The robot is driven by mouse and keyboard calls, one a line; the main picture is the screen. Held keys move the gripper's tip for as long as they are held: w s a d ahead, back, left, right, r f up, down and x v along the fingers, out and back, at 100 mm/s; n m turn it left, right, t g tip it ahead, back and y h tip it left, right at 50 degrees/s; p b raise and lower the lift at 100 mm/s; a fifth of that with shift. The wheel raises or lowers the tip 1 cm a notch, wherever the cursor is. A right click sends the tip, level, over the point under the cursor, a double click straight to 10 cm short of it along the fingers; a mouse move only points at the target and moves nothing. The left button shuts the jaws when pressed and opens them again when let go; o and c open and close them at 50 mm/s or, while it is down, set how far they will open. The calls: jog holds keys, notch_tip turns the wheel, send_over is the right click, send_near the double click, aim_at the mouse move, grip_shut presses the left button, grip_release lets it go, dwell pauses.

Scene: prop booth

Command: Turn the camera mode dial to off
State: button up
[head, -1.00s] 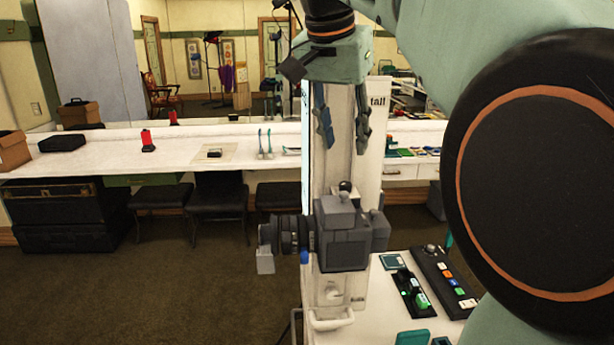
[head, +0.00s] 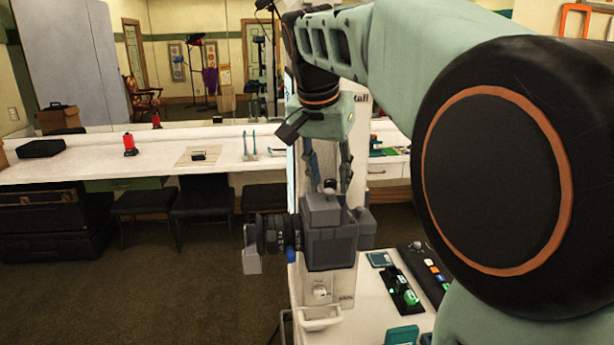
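The grey camera (head: 331,238) stands at the front end of the white table, its black lens (head: 274,234) pointing left. A small dark and pale knob (head: 329,185), which may be the mode dial, shows at its top. Its markings and setting are too small to read. My gripper (head: 329,184) points down just above the camera, its two grey-blue fingers spread on either side of the knob. It looks open and holds nothing. I cannot tell whether a fingertip touches the camera.
A black control strip (head: 433,270), green-lit switches (head: 404,288) and teal boxes (head: 402,336) lie right of the camera. A tall white panel (head: 362,122) stands behind my gripper. A long counter (head: 100,168) with chairs runs along the back. Open floor lies left.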

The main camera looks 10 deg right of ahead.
grip_shut()
jog(key=shift+n, duration=0.3)
jog(key=n, duration=0.1)
jog(key=n+y, duration=0.1)
jog(key=n, duration=0.1)
jog(key=n+y, duration=0.1)
jog(key=shift+s+d+r+n+t+p, duration=0.1)
jog(key=shift+d+n+t+p, duration=0.2)
jog(key=shift+d+t+p, duration=0.1)
jog(key=n+y+p, duration=0.1)
jog(key=n, duration=0.2)
jog(key=shift+d, duration=0.1)
jog(key=shift+d+n+g+y+p, duration=0.1)
jog(key=shift+n+g+y+p, duration=0.45)
jog(key=shift+n, duration=1.25)
jog(key=shift+t+y, duration=0.25)
